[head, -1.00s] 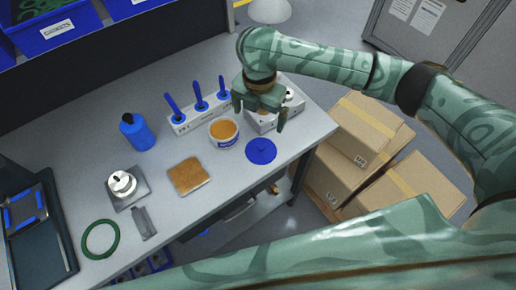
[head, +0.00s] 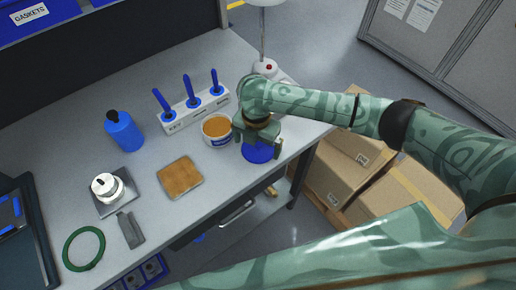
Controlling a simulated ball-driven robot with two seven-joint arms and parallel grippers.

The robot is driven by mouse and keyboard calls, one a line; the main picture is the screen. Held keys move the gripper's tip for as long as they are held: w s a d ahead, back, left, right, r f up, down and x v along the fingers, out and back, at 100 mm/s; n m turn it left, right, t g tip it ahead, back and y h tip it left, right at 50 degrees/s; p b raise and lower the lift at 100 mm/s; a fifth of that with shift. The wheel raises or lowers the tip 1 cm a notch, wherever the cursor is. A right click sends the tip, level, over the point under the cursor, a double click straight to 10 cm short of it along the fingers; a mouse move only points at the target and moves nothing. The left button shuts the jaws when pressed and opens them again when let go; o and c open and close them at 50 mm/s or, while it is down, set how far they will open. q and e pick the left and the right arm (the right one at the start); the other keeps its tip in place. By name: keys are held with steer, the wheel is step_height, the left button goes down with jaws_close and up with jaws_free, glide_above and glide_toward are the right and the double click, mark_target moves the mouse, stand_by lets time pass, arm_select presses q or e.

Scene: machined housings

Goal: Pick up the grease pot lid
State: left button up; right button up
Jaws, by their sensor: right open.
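The grease pot lid (head: 257,153) is a flat blue disc lying on the grey bench near its right front edge. My right gripper (head: 257,150) is open just above the lid and hides its upper part. I cannot tell whether the fingers touch it. The open grease pot (head: 217,129), white with a blue label and filled with amber grease, stands just left of the gripper. My left gripper is not in view.
A white rack (head: 194,113) with blue-handled tools stands behind the pot. Cardboard boxes (head: 345,165) stand right of the bench.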

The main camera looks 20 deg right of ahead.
steer(key=shift+f, duration=0.6)
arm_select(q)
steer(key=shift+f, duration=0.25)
arm_select(e)
steer(key=shift+r, duration=0.1)
steer(key=c, duration=0.7)
steer(key=shift+c, duration=0.2)
